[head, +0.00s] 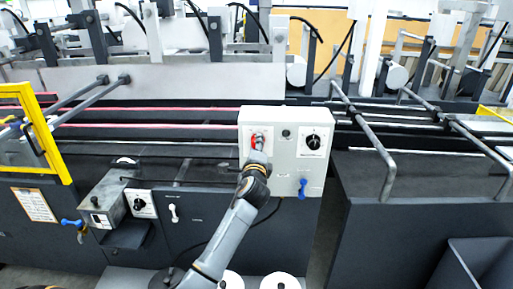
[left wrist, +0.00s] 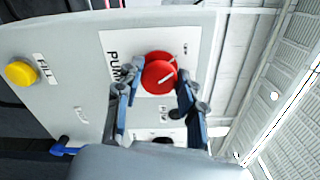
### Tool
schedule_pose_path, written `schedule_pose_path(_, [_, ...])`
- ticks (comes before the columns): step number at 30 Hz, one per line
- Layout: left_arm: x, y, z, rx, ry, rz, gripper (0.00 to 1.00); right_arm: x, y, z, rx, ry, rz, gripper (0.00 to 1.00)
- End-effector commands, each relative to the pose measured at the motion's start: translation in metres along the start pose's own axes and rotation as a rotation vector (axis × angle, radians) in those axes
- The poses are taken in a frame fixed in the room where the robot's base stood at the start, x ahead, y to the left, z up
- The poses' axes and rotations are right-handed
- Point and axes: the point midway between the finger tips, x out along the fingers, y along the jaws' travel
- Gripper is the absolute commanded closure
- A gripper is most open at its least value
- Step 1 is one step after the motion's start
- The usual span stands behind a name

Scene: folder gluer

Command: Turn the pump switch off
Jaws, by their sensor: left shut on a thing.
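The pump switch is a round red knob (left wrist: 158,73) with a white pointer line, on a pale plate lettered "PUMP" (left wrist: 113,62) in the left wrist view. In the head view the red knob (head: 256,138) is at the left of the white control box (head: 285,115), partly hidden by my gripper. My left gripper (head: 257,153) reaches up to the box from below. In the left wrist view its two fingers (left wrist: 157,77) are on either side of the knob, shut on it. Some small lettering by the knob is too small or covered to read. My right gripper is not in view.
The box also carries a black dial (head: 314,141) and a blue lever (head: 302,188). A yellow "FILL" button (left wrist: 20,73) shows in the wrist view. A smaller grey box (head: 103,197) and a yellow frame (head: 45,135) stand left. Metal bars (head: 365,130) cross the machine at right.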

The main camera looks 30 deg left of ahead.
Motion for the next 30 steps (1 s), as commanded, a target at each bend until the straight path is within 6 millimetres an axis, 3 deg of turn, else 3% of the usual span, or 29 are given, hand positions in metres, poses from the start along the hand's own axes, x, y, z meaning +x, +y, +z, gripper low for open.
schedule_pose_path(11, [0.000, 0.001, 0.000, -0.007, 0.001, 0.002, 0.93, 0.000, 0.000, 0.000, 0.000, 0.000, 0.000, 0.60])
schedule_pose_path(12, [0.000, 0.001, 0.000, -0.007, 0.001, 0.002, 0.55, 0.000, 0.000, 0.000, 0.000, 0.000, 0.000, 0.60])
schedule_pose_path(15, [0.000, 0.001, 0.000, -0.006, 0.000, 0.002, 0.40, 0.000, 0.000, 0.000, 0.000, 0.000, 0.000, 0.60])
schedule_pose_path(25, [-0.002, 0.000, 0.000, -0.005, 0.000, 0.001, 0.40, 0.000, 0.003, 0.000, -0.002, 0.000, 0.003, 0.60])
schedule_pose_path(30, [-0.020, 0.001, -0.001, -0.004, 0.002, 0.000, 0.40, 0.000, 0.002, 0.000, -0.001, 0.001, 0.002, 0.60])
